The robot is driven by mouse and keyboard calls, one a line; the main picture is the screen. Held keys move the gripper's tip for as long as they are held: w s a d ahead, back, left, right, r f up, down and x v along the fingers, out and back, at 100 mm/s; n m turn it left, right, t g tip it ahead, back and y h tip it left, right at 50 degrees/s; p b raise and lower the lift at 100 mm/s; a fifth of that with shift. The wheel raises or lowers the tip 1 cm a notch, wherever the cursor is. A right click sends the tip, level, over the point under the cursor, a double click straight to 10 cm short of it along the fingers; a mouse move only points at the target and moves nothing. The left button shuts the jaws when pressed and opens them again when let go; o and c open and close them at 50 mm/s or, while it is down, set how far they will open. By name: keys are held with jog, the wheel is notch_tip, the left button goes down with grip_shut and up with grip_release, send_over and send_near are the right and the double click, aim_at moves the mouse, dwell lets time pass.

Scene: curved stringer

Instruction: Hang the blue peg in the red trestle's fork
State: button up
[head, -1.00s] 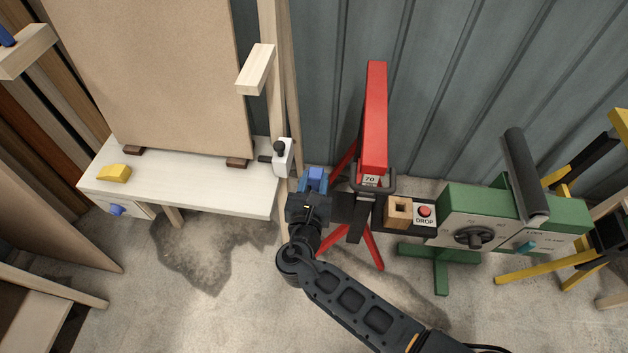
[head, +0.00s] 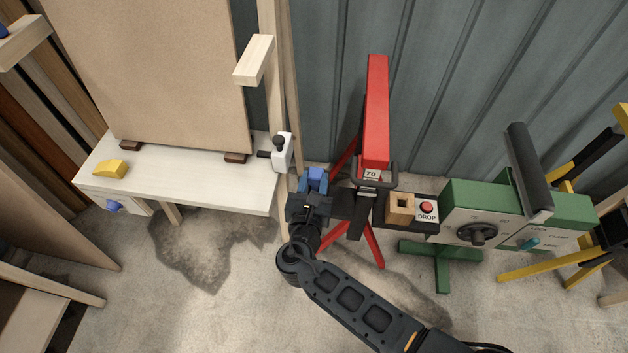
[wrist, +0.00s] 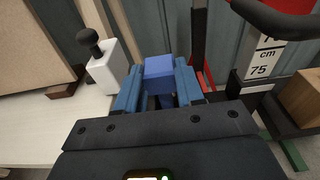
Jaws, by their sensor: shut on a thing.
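The blue peg (wrist: 160,70) shows as a block between the blue fingertips of my gripper (wrist: 158,92) in the wrist view. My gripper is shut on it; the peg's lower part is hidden. In the head view my gripper (head: 312,184) holds the peg close to the left of the red trestle (head: 376,120). The trestle has a long red beam, red legs and a black bracket (head: 374,182) around a label reading 70. I cannot clearly tell the fork's opening from the other black parts there.
A white bench (head: 190,182) with a yellow block (head: 110,169) and a white block with a black knob (head: 282,152) stands left. A wooden block (head: 400,208) and a red DROP button (head: 427,208) sit right of the trestle, beside a green machine (head: 470,208).

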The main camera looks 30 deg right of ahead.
jog(key=shift+f+b, duration=0.45)
jog(key=shift+f, duration=0.15)
jog(key=o, duration=1.1)
jog(key=v, duration=0.8)
jog(key=shift+w, duration=0.1)
